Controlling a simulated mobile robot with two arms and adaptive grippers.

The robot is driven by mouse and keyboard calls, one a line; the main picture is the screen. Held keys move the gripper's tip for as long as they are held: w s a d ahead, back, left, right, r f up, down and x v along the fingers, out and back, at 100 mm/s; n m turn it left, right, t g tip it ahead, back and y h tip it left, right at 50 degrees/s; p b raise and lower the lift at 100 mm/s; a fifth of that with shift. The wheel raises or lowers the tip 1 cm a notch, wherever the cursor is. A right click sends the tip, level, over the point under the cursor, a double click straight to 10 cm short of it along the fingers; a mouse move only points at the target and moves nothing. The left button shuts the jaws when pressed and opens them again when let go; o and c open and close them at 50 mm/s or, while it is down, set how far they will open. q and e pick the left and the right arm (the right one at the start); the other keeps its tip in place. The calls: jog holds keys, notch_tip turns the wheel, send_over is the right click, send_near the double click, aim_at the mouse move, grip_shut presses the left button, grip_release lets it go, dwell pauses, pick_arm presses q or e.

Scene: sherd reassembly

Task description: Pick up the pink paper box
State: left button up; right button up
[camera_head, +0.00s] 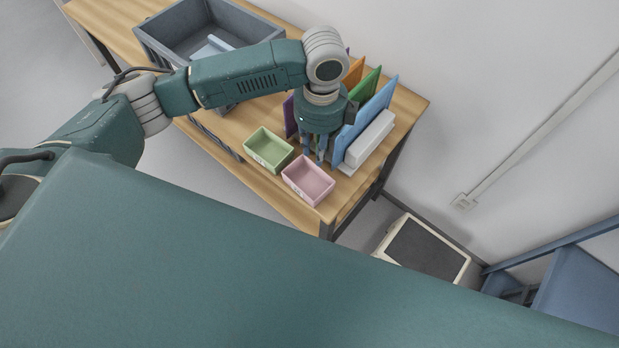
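The pink paper box (308,180) is a small open-topped box with a pale label on its front. It sits on the wooden table (222,127) near the front right corner. My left gripper (315,158) points down just behind the pink box, in front of the upright coloured boards. Its fingers look slightly apart, with nothing seen between them. Whether a finger touches the box's back rim cannot be told. My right gripper is not in view.
A green box (269,150) stands close left of the pink one. Upright blue (368,118), green (366,86) and orange boards and a white block (369,140) stand behind and right. A grey crate (165,50) is at the back left. A dark-topped unit (425,248) stands on the floor.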

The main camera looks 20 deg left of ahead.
aim_at(308, 181)
pick_arm(q)
jog(key=shift+f, duration=0.75)
notch_tip(308, 181, down, 4)
jog(key=shift+s+f+p, duration=0.1)
jog(key=shift+f+p, duration=0.1)
jog(key=shift+p, duration=0.4)
jog(key=shift+f, duration=0.45)
grip_shut()
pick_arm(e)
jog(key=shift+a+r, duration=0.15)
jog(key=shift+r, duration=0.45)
